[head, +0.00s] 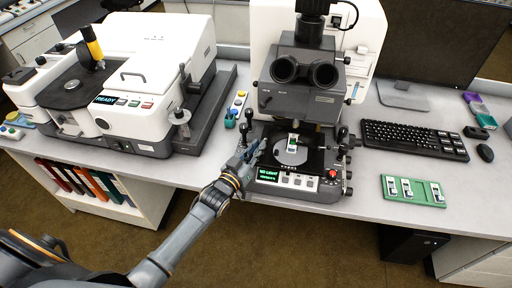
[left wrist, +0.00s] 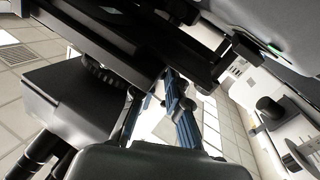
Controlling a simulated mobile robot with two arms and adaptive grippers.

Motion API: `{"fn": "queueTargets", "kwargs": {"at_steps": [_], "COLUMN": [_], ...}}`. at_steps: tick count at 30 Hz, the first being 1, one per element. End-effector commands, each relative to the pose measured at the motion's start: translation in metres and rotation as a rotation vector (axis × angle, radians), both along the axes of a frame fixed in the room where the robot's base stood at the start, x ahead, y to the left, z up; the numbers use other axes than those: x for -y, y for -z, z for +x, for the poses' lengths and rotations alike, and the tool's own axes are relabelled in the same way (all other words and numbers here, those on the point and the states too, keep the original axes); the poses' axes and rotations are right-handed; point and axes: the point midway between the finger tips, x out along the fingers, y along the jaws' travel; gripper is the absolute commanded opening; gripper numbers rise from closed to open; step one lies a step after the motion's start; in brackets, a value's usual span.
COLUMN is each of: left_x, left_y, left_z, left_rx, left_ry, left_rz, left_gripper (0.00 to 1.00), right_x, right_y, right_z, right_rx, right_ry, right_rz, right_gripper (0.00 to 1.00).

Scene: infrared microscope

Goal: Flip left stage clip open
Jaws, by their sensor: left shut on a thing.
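The microscope (head: 306,85) stands on the bench, its dark stage (head: 312,166) low at the front. A slide (head: 292,143) with a green end lies on the stage's round pale plate. My left gripper (head: 256,147) is at the left edge of the stage, left of the slide. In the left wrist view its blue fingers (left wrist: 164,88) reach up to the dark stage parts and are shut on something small. This appears to be the left stage clip, which the fingers mostly hide; its angle cannot be told. My right gripper is not in view.
A white instrument (head: 150,90) stands to the left, with a small strip of colored knobs (head: 236,105) beside the microscope. Right of it are a keyboard (head: 414,139), a mouse (head: 485,152) and a green slide holder (head: 414,190). Focus knobs (head: 342,134) flank the stage closely.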

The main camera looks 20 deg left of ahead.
Motion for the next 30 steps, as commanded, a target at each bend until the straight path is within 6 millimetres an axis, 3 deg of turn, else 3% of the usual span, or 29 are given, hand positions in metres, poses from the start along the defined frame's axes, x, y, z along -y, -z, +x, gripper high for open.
{"fn": "queueTargets", "kwargs": {"at_steps": [9, 10, 13, 23, 30], "left_x": [0.000, 0.000, 0.000, -0.001, -0.007], "left_y": [-0.001, -0.001, -0.001, 0.000, 0.001], "left_z": [0.000, 0.000, 0.000, -0.002, -0.038], "left_rx": [0.003, 0.003, 0.003, 0.001, -0.002], "left_ry": [-0.001, -0.001, -0.001, 0.000, 0.000], "left_rz": [0.000, 0.000, 0.000, 0.001, 0.002], "left_gripper": [0.00, 0.20, 0.37, 0.37, 0.37], "right_x": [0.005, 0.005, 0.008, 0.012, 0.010], "right_y": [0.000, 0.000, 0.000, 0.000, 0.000], "right_z": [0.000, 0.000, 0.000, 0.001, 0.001], "right_rx": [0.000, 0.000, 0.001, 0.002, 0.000], "right_ry": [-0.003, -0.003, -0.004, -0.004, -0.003], "right_rz": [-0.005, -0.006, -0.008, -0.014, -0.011], "right_gripper": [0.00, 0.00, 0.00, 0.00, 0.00]}}
